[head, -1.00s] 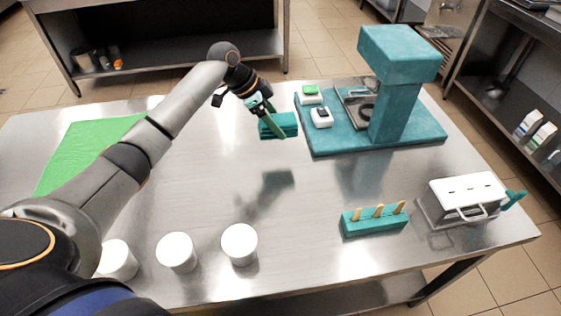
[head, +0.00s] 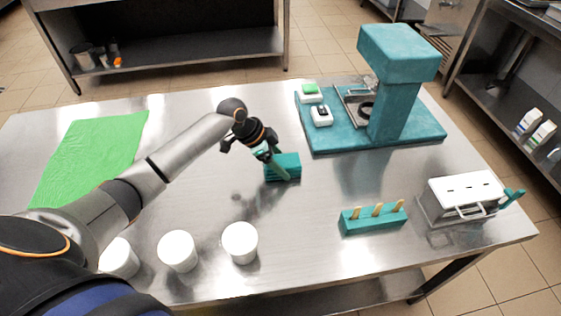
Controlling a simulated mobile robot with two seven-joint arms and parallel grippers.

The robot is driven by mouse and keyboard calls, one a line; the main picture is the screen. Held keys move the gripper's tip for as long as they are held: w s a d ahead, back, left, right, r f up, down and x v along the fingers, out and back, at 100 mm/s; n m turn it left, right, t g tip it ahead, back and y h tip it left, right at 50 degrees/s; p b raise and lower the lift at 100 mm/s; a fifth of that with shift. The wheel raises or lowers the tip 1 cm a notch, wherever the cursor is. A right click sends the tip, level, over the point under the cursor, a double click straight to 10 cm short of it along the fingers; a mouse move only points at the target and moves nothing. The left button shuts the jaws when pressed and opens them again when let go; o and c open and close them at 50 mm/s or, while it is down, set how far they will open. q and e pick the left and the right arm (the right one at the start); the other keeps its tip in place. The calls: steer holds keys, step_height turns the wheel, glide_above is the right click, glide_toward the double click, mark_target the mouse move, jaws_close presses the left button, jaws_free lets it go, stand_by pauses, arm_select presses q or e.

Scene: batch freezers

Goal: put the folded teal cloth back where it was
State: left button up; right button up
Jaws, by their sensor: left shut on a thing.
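The folded teal cloth (head: 288,168) is a small block-like bundle near the middle of the steel table. My left gripper (head: 276,164) is shut on it from above. The cloth is at or just above the table top; I cannot tell whether it touches. My right gripper is not in view.
A teal machine on a base (head: 338,139) stands behind and to the right. A green sheet (head: 92,150) lies at left. White tubs (head: 240,243) line the front edge. A teal stick holder (head: 373,220) and a white-lidded box (head: 463,189) stand at right.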

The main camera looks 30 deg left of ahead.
arm_select(q)
steer(key=o, duration=1.2)
steer(key=v, duration=1.2)
steer(key=shift+p, duration=0.4)
